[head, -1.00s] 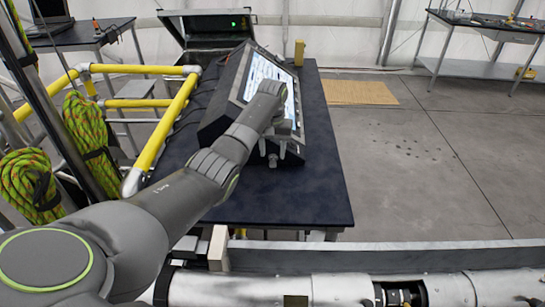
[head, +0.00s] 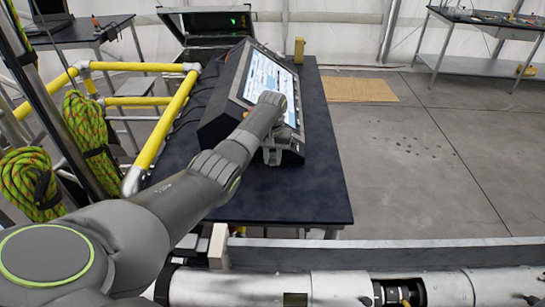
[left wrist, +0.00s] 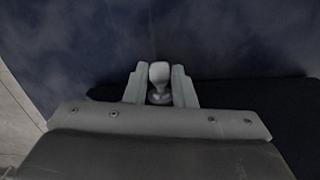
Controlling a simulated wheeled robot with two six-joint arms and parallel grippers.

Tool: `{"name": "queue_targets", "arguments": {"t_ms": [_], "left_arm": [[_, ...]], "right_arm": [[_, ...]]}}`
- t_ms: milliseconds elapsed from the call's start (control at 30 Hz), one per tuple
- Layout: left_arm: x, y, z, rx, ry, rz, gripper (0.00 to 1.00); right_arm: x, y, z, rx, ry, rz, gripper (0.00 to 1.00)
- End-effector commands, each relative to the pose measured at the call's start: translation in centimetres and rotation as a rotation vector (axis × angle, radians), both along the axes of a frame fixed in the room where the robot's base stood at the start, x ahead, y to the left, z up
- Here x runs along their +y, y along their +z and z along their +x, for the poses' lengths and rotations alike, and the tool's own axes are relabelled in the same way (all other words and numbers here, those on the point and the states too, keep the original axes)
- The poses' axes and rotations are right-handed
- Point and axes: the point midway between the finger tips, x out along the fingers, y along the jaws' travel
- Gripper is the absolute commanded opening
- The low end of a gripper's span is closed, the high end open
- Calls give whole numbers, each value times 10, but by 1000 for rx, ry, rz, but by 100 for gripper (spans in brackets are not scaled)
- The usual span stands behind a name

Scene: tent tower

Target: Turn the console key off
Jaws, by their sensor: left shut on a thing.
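The console (head: 222,122) is a dark, sloped box with a lit screen (head: 258,78) on the table. My left gripper (head: 271,157) is at its near lower front corner, partly hidden by my own wrist in the head view. In the left wrist view, my left gripper (left wrist: 160,88) has its two fingers on either side of a pale, rounded key (left wrist: 159,73) and is shut on it. The key's turn position cannot be read clearly. The key is not clear in the head view. My right gripper is not in view.
The dark table (head: 285,205) is bare in front of the console. Yellow rails (head: 165,130) and coiled green rope (head: 88,130) stand to the left. A small yellow block (head: 299,50) stands behind the console. Open floor (head: 440,150) lies to the right.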

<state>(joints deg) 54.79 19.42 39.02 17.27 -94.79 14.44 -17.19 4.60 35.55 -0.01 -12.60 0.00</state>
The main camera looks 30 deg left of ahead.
Motion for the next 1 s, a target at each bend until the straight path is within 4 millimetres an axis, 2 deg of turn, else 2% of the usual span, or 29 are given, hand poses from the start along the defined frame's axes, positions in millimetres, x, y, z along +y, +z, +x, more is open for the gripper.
{"name": "queue_targets", "arguments": {"t_ms": [300, 633, 667, 800, 1000], "left_arm": [[3, 2, -1, -45, 0, -95, 0], [4, 0, -1, -55, -1, -112, 0], [4, 0, -1, -55, -1, -112, 24], [3, 0, -1, -55, 0, -112, 43], [3, 0, -1, -55, 0, -112, 45]], "right_arm": [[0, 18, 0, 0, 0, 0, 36], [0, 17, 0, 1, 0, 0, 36], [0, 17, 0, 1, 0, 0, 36], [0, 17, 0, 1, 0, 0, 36], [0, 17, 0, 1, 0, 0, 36]]}}
